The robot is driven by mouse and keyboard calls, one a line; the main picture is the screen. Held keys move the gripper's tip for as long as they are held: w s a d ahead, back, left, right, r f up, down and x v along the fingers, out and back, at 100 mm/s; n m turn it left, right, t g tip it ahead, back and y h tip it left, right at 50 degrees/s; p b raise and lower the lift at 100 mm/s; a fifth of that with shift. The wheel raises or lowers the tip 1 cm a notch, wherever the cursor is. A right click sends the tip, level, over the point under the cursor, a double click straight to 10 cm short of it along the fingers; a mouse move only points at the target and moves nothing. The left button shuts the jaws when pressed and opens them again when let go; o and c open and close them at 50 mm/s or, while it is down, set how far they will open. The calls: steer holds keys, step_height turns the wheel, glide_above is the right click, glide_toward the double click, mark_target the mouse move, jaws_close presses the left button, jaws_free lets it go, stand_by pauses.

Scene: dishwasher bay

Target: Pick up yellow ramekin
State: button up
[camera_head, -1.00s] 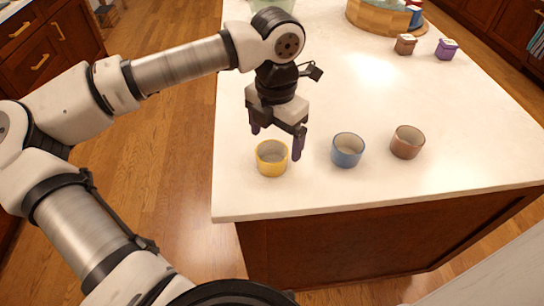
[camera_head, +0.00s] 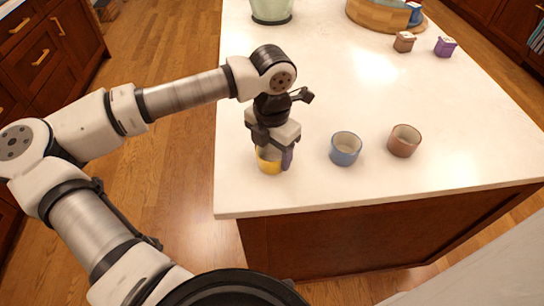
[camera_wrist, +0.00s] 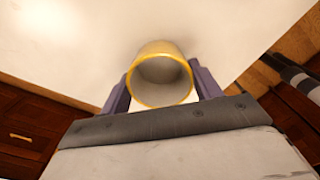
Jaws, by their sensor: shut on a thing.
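The yellow ramekin (camera_head: 267,166) is at the near left of the white counter, partly hidden behind my gripper. In the wrist view the yellow ramekin (camera_wrist: 160,62) shows its open mouth and grey inside, between the two purple fingers. My gripper (camera_head: 275,159) points down over it and is shut on it, one finger on each side. In the wrist view my gripper (camera_wrist: 160,88) has its fingers against the ramekin's sides. I cannot tell whether the ramekin is still touching the counter.
A blue ramekin (camera_head: 345,150) and a brown ramekin (camera_head: 404,141) stand to the right on the counter (camera_head: 340,195). Farther back are a brown container (camera_head: 404,42), a purple container (camera_head: 445,47), a wooden bowl (camera_head: 378,15) and a pale green vessel (camera_head: 271,11). The counter's middle is clear.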

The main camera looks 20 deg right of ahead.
steer(key=shift+c, duration=1.1)
